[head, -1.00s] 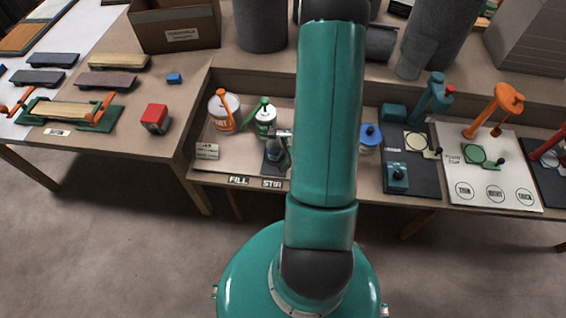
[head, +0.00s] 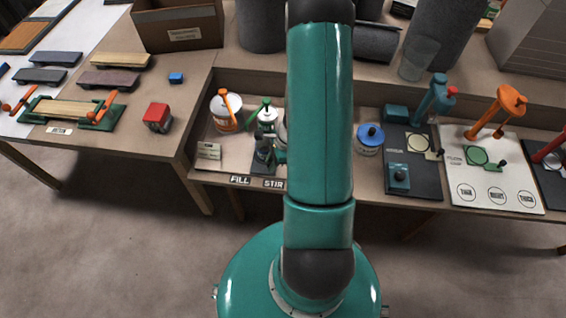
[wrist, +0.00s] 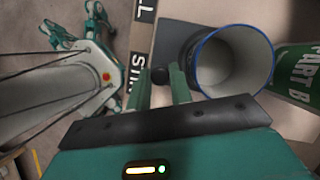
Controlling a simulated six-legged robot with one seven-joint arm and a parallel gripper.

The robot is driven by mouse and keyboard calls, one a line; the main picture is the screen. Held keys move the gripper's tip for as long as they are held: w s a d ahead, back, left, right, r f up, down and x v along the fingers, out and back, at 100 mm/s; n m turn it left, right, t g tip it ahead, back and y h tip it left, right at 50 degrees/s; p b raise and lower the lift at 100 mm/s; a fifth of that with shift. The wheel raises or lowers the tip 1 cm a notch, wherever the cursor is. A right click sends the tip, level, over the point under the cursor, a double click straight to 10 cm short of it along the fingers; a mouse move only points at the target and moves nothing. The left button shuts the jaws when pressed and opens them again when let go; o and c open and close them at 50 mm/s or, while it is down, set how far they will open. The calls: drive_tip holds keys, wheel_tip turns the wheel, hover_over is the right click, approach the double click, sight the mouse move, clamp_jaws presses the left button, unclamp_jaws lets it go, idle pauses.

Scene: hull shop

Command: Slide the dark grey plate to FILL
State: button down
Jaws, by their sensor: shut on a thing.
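The dark grey plate (head: 262,168) lies on the bench behind the STIR label (head: 273,184), to the right of the FILL label (head: 239,180). It also shows in the wrist view (wrist: 184,38), carrying a grey cup with a blue rim (wrist: 207,68). My gripper (wrist: 160,74) is shut on the plate's dark round knob (wrist: 160,76), beside the cup. The FILL label shows at the wrist view's top edge (wrist: 147,10) and STIR lower down (wrist: 135,78). In the head view my arm hides part of the bench right of the plate.
A white tin with an orange handle (head: 225,112) stands behind FILL. A green-and-white PART B tin (wrist: 296,72) stands close to the cup. A blue-lidded tin (head: 369,140) is to the right. The bench is clear just behind FILL.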

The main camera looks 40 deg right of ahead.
sight(255, 170)
drive_tip(key=w+a, duration=0.2)
drive_tip(key=w, duration=0.1)
drive_tip(key=shift+w+a, duration=0.15)
drive_tip(key=c, duration=1.5)
unclamp_jaws()
drive_tip(key=shift+c, duration=0.2)
drive_tip(key=v, duration=1.4)
